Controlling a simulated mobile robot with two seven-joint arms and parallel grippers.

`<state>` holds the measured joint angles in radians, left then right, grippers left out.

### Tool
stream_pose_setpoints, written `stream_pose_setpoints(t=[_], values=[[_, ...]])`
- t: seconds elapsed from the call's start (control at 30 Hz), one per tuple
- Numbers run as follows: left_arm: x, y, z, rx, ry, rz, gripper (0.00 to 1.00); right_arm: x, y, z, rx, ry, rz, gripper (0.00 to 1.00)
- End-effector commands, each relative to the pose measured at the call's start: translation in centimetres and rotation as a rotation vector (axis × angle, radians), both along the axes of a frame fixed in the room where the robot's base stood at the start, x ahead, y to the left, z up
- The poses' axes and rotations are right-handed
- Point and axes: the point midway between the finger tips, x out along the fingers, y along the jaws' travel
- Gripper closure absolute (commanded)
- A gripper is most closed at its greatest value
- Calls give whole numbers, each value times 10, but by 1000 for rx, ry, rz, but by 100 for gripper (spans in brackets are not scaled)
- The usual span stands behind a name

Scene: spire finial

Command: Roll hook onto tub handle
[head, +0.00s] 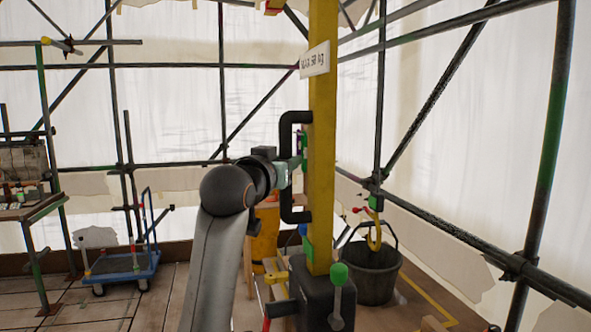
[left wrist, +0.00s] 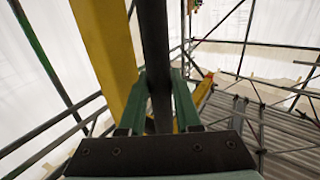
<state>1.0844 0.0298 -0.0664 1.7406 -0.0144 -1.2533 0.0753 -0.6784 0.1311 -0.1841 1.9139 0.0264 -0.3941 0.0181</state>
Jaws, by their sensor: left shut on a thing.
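My left gripper (head: 296,166) is shut on the black grab handle (head: 286,135) on the side of the yellow post (head: 323,130). In the left wrist view its green fingers (left wrist: 163,88) stand on both sides of the black bar (left wrist: 155,45). The yellow hook (head: 374,240) hangs below a green block at the right of the post. The black tub (head: 372,281) stands on the floor there, its thin handle (head: 393,229) raised. The hook overlaps the handle in the picture; I cannot tell whether it is engaged. My right gripper is not in view.
A black box (head: 312,300) with a green-knobbed lever (head: 338,285) is at the post's foot. Scaffold poles (head: 548,140) stand close at the right. A blue trolley (head: 122,268) and a workbench (head: 28,208) are at the left. Plank floor lies open between.

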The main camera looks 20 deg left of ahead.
Motion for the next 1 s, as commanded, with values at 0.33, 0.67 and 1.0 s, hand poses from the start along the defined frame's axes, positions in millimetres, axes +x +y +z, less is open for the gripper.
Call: stream_pose_setpoints(t=[0.33,0.67,1.0], values=[[17,11,0,-2,-2,-5,100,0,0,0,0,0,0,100],[17,11,-1,-2,-1,-5,51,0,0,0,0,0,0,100],[17,11,-1,-2,0,-4,38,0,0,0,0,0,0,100]])
